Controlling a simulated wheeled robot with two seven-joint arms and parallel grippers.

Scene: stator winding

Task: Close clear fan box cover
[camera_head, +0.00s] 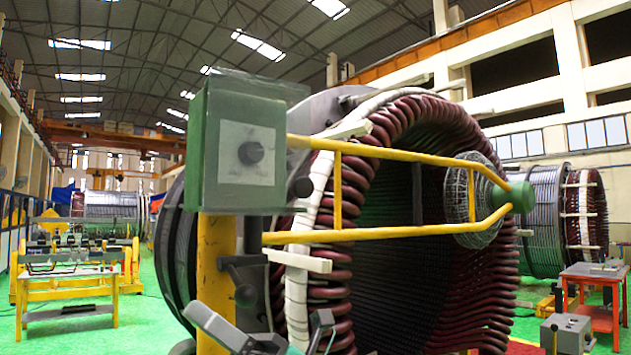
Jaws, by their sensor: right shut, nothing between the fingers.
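The green fan box (210,140) is mounted on a yellow post. Its front has a pale square plate with a dark round knob (251,152). A clear cover (292,92) appears as a faint see-through sheet at the top of the box, reaching past its right edge; it looks raised, though its exact angle is hard to tell. My right gripper (198,312) is low in the picture, below the box, shut and empty, pointing up and left. It is apart from the box and cover. My left gripper is not in view.
Yellow rails (390,153) run right from the box to a round wire-caged fan (470,200). A large stator (430,130) with dark red coils stands close behind. A red table (598,275) is at the right and a yellow workbench (70,285) at the left.

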